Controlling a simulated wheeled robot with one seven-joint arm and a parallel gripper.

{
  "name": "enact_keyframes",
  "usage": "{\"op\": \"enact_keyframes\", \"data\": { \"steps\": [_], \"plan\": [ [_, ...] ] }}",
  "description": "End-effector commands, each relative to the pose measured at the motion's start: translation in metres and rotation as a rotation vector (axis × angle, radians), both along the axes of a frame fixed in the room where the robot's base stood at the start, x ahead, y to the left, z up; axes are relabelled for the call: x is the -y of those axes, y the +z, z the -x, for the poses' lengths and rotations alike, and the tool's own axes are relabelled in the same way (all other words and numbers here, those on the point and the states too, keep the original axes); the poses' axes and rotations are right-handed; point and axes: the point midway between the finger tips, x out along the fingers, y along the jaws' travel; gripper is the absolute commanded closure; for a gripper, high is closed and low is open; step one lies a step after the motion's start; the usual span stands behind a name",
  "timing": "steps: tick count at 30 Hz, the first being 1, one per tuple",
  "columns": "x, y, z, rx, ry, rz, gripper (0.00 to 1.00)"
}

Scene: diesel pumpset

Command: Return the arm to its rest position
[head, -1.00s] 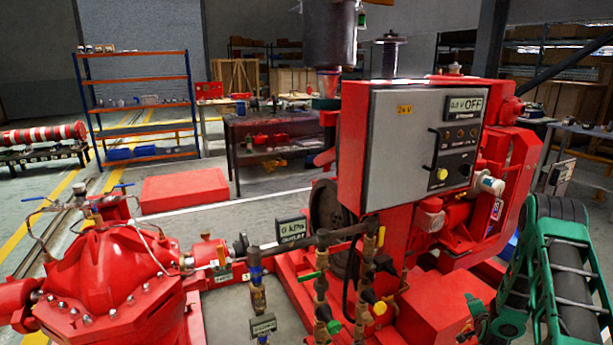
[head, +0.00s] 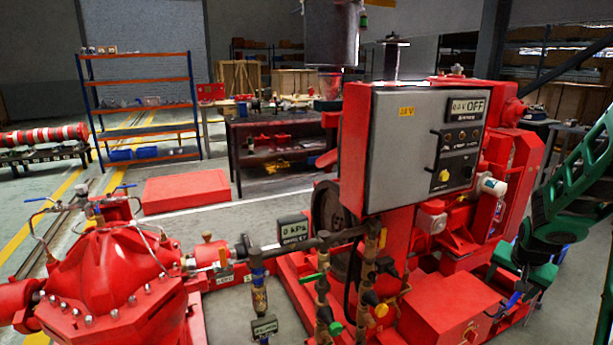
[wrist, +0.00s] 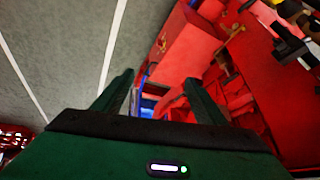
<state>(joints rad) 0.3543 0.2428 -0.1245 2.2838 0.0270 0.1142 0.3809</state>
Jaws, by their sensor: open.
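My green arm (head: 565,210) comes down from the right edge in the head view, with its lower end beside the right side of the red pumpset. In the wrist view my gripper (wrist: 158,95) shows two dark green fingers spread apart with nothing between them. Beyond the fingers are red machine parts (wrist: 185,48) and some blue bits. The fingertips are hard to make out in the head view. The control panel (head: 415,140) on the pumpset reads OFF and stands left of my arm, apart from it.
A red pump casing (head: 110,270) fills the lower left. Pipes and valves (head: 322,290) stand before the engine. A red base block (head: 450,308) lies just left of my arm's end. Grey floor (wrist: 60,50) with white lines is open at left in the wrist view.

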Motion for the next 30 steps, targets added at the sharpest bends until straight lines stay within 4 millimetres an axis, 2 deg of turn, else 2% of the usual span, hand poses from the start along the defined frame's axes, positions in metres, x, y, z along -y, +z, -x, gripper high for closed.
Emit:
{"op": "enact_keyframes", "data": {
  "steps": [1, 9, 15, 21, 25, 30],
  "plan": [
    [-0.007, 0.015, 0.016, -0.023, 0.015, -0.001, 0.34],
    [-0.049, 0.062, 0.112, -0.190, 0.096, -0.039, 0.34],
    [-0.085, 0.087, 0.189, -0.297, 0.164, -0.095, 0.34],
    [-0.120, 0.101, 0.261, -0.388, 0.238, -0.165, 0.34],
    [-0.135, 0.105, 0.293, -0.426, 0.273, -0.202, 0.34],
    [-0.143, 0.107, 0.311, -0.450, 0.296, -0.224, 0.34]
  ]
}}
